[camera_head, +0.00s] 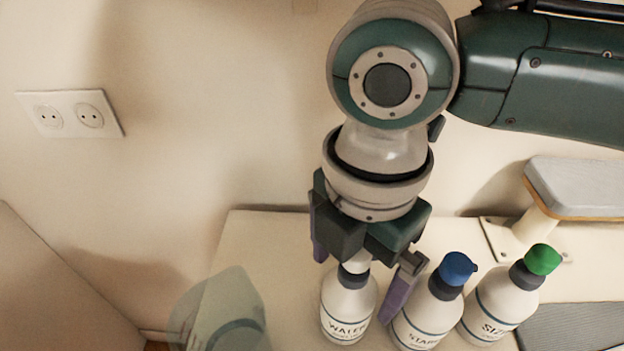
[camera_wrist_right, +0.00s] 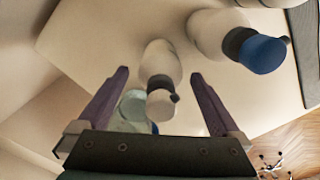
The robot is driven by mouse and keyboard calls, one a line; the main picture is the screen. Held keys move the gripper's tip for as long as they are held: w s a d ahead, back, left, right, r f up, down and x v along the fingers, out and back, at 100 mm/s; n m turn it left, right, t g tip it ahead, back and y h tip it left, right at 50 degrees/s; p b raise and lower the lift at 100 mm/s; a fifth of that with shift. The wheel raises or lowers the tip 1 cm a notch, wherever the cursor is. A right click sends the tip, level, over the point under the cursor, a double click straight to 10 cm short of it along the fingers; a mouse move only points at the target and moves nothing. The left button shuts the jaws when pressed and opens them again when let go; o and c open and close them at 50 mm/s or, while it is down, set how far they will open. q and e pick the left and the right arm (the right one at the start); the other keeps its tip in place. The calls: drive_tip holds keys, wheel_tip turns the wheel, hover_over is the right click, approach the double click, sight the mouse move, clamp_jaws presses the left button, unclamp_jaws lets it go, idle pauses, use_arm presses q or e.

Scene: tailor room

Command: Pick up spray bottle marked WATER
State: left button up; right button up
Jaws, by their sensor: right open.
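The spray bottle marked WATER (camera_head: 347,310) stands upright on the table, white with a dark collar and a pale cap. My right gripper (camera_head: 362,274) is open above it, with its purple fingers on either side of the bottle's top. In the right wrist view the WATER bottle (camera_wrist_right: 161,67) shows between the fingers of the right gripper (camera_wrist_right: 158,78), with a gap on both sides. The bottle's cap is partly hidden by the gripper in the head view. My left gripper is not in view.
A blue-capped bottle marked STARCH (camera_head: 424,318) stands close right of the WATER bottle, near the right finger. A green-capped bottle (camera_head: 497,303) stands beyond it. A translucent greenish object (camera_head: 228,308) is at left. A padded grey board (camera_head: 577,187) is at the right.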

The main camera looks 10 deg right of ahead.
wheel_tip(320, 180, down, 4)
drive_tip(key=shift+s+a+r, duration=0.1)
drive_tip(key=shift+r, duration=0.1)
drive_tip(key=shift+c, duration=0.2)
clamp_jaws()
idle(0.5)
drive_tip(key=shift+r, duration=0.1)
